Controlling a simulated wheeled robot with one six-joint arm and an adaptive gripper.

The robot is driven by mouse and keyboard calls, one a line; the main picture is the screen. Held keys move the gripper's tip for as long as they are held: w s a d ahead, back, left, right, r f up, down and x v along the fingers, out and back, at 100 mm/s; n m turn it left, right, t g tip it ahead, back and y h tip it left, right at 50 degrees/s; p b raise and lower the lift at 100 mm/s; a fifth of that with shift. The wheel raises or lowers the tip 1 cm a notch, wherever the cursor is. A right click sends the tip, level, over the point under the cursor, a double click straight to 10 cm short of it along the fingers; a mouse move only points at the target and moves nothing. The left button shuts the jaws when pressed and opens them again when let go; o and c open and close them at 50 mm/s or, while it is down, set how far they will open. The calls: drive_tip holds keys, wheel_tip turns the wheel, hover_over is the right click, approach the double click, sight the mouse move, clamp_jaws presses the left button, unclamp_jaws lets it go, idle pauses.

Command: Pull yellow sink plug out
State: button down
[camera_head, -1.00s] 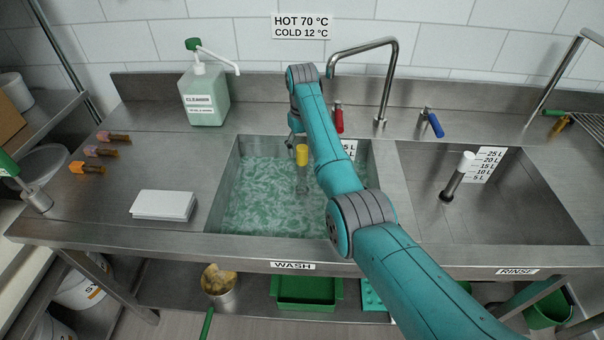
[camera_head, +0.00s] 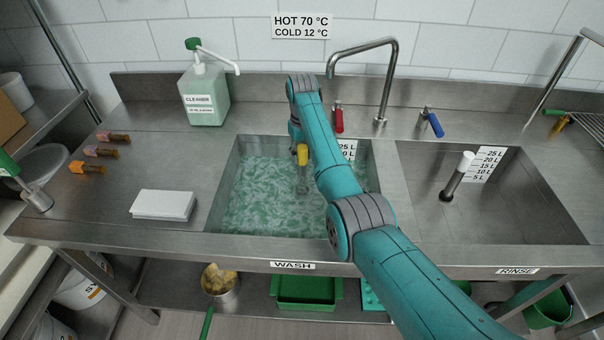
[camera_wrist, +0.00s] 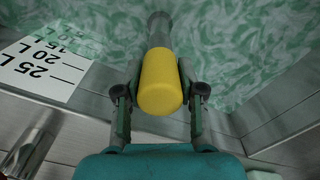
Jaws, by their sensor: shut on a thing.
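The yellow sink plug (camera_head: 302,156) is a yellow-topped upright tube in the wash basin (camera_head: 228,212), which holds green foamy water. In the wrist view its yellow top (camera_wrist: 160,84) sits between the two fingers of my gripper (camera_wrist: 160,95), and its grey stem runs down into the water. My gripper is shut on the yellow top. In the head view my arm hides most of the gripper. The stem's lower end is blurred by the water, so I cannot tell whether it is seated in the drain.
A white-topped plug (camera_head: 466,160) stands in the empty rinse basin (camera_head: 550,215) to the right. The faucet (camera_head: 388,80), red handle (camera_head: 338,118) and blue handle (camera_head: 434,124) are behind. A cleaner bottle (camera_head: 206,96) and a white stack (camera_head: 163,205) are on the left counter.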

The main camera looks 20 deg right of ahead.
sight(302, 147)
drive_tip(key=shift+r, duration=0.15)
drive_tip(key=shift+r, duration=1.95)
drive_tip(key=shift+r, duration=2.5)
drive_tip(key=c, duration=1.4)
unclamp_jaws()
clamp_jaws()
drive_tip(key=shift+f, duration=0.1)
